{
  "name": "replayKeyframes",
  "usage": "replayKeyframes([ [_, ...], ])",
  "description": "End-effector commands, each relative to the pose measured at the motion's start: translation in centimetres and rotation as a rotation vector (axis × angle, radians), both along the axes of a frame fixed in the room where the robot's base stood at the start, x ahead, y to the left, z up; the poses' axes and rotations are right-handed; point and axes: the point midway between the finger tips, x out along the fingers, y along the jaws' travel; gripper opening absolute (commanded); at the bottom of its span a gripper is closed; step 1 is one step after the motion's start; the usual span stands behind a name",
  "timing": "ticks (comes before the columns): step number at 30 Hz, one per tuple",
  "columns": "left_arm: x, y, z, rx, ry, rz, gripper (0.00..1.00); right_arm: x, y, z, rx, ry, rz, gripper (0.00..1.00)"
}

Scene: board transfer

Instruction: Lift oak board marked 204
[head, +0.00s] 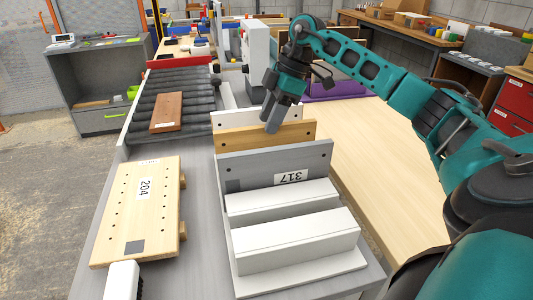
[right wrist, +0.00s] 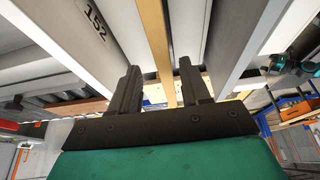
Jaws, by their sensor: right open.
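The oak board marked 204 (head: 128,215) lies flat on the grey worktop at the left, raised on wooden blocks that show at its right edge. It has rows of dark holes and a grey square near its front edge. My right gripper (head: 272,118) is over the rack of upright boards, away from board 204, at a pale wooden board (head: 232,139) in the rack. In the right wrist view my right gripper (right wrist: 158,68) is open, with the edge of a wooden board (right wrist: 154,30) showing between its fingers. My left gripper is not in view.
A grey board marked 317 (head: 255,164) stands in front of the wooden one, before white blocks (head: 297,243). A board marked 152 (right wrist: 80,30) shows in the right wrist view. A brown board (head: 166,113) lies on rollers (head: 200,91). A white object (head: 122,281) stands near board 204.

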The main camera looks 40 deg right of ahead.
Motion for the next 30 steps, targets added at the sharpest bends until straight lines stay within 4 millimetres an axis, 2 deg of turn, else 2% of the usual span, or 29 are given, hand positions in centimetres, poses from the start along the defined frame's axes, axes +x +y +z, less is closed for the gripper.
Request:
replayKeyframes([
  [3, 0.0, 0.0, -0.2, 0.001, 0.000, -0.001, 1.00, -0.1, 1.0, -1.9, -0.001, 0.005, 0.004, 0.47],
  [9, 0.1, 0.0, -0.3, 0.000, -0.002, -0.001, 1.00, 0.3, 1.9, -4.0, 0.000, 0.002, 0.003, 0.47],
  [17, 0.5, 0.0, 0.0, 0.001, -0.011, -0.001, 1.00, 0.3, 1.9, -4.2, -0.001, 0.001, 0.001, 0.47],
  [30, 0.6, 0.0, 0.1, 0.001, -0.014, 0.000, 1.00, 0.3, 1.9, -4.1, 0.000, 0.000, 0.001, 0.06],
])
